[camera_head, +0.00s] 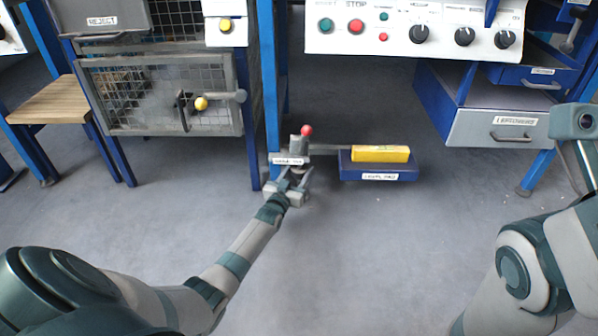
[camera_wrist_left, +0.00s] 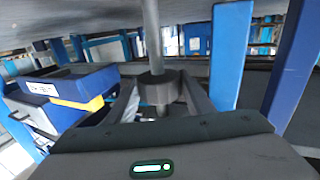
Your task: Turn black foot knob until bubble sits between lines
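The foot knob (camera_wrist_left: 158,88) is a dark grey cylinder on a pale vertical rod in the left wrist view. My left gripper (camera_head: 293,176) is low at the foot of a blue post in the head view. Its two fingers (camera_wrist_left: 160,98) stand on either side of the knob, very near it; I cannot tell whether they press on it. In the head view the gripper and a white label partly hide the knob. A yellow level (camera_head: 381,153) lies on a blue labelled pad (camera_head: 350,170) to the right. Its bubble and lines are too small to see.
A red ball-topped part (camera_head: 307,130) stands just above the gripper. A control panel (camera_head: 345,42) with buttons and dials overhangs behind. A mesh-fronted reject cage (camera_head: 150,110) is at left and a blue drawer unit (camera_head: 495,128) at right. The front floor is open.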

